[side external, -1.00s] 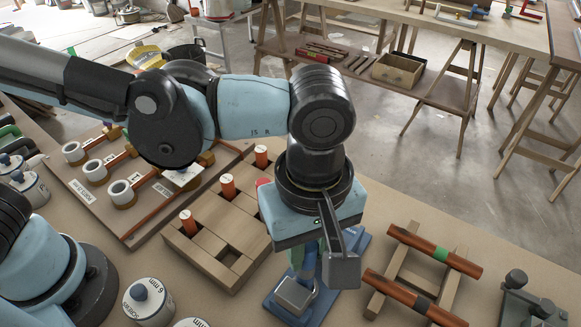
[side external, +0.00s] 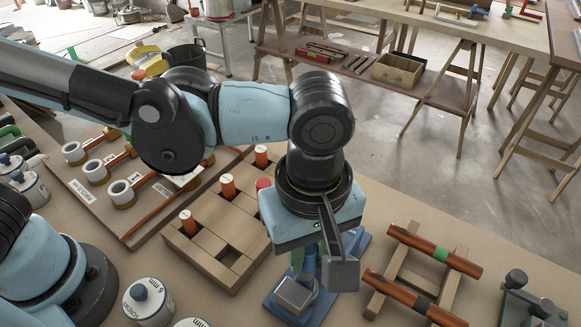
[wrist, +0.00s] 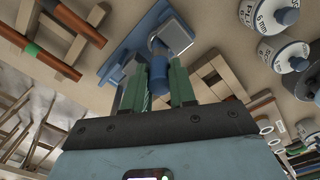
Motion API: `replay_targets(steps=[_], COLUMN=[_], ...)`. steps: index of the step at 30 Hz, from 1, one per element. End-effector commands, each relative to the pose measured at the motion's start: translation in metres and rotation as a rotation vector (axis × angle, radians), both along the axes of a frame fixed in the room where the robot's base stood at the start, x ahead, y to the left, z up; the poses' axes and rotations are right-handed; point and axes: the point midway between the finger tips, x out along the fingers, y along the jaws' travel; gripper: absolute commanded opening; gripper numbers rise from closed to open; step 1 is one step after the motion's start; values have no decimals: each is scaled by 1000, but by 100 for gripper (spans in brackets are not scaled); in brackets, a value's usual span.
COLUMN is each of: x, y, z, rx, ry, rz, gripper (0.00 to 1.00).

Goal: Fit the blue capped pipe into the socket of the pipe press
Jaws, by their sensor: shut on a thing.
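My gripper (wrist: 158,68) points down over the pipe press, its green fingers shut on the blue capped pipe (wrist: 157,88). The pipe sits upright between the fingers in the wrist view; its lower end is near the press. The pipe press has a blue base (wrist: 118,58) and a pale grey block (wrist: 174,36). In the side view the base (side external: 272,306) and grey block (side external: 295,295) show below and beside my gripper. My gripper's body hides most of the pipe and the socket there, so I cannot tell whether the pipe's end is inside the socket.
A wooden tray (side external: 205,268) with orange-capped pieces stands left of the press. A rack (side external: 400,258) with copper pipes stands at right. A board with white rings (side external: 127,240) lies at far left, and white canisters (side external: 147,312) stand in front. A grey clamp (side external: 530,305) stands at far right.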

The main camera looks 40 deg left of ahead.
Motion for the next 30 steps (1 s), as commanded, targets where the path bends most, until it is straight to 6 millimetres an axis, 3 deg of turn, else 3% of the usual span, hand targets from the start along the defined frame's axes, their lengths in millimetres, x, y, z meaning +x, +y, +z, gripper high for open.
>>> replay_targets(steps=[30], x=[0], y=[0], z=[-19], rx=[0], ry=[0], rz=[0], gripper=[0])
